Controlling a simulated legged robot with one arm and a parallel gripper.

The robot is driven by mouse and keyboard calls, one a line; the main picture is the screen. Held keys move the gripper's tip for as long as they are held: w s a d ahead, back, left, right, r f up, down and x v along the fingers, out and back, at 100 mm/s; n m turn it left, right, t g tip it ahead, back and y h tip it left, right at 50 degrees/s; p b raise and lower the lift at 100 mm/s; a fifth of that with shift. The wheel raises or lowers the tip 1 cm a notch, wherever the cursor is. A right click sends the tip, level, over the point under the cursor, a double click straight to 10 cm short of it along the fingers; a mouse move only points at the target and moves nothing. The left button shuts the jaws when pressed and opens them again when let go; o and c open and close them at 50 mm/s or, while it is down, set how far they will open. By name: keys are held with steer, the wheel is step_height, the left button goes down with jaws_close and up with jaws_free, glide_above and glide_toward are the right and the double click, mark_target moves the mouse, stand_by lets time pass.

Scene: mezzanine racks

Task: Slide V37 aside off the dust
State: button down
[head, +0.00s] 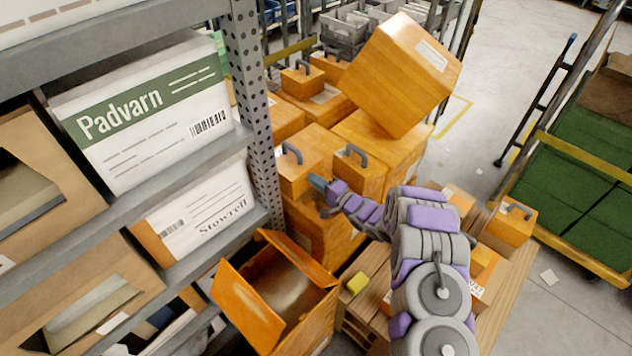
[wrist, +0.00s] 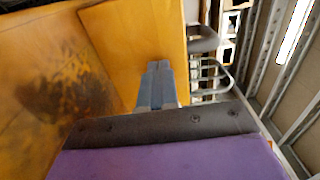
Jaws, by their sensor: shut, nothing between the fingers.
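My gripper (head: 318,184) is shut and empty, its tip at the near side of two small orange boxes with grey handles, the left box (head: 296,176) and the right box (head: 360,172). In the wrist view my gripper (wrist: 157,72) is shut, its fingertips against or very close to the face of an orange box (wrist: 140,35). A dark, dusty patch (wrist: 70,95) spreads over the orange surface left of that box. The box partly overlaps this surface. No V37 marking is readable, so I cannot tell which box is V37.
A large tilted orange box (head: 405,75) rests on the stack behind. A grey perforated rack post (head: 250,110) stands close on the left. An open orange box (head: 275,290) lies in front.

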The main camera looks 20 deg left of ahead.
mark_target(303, 171)
steer(key=shift+a, duration=0.1)
steer(key=shift+p+x, duration=1)
steer(key=shift+x, duration=2.05)
steer(key=p+v, duration=0.2)
steer(key=v, duration=1.5)
steer(key=shift+d+p, duration=0.25)
steer(key=shift+p, duration=0.15)
steer(key=shift+s+f, duration=0.1)
steer(key=shift+f, duration=0.05)
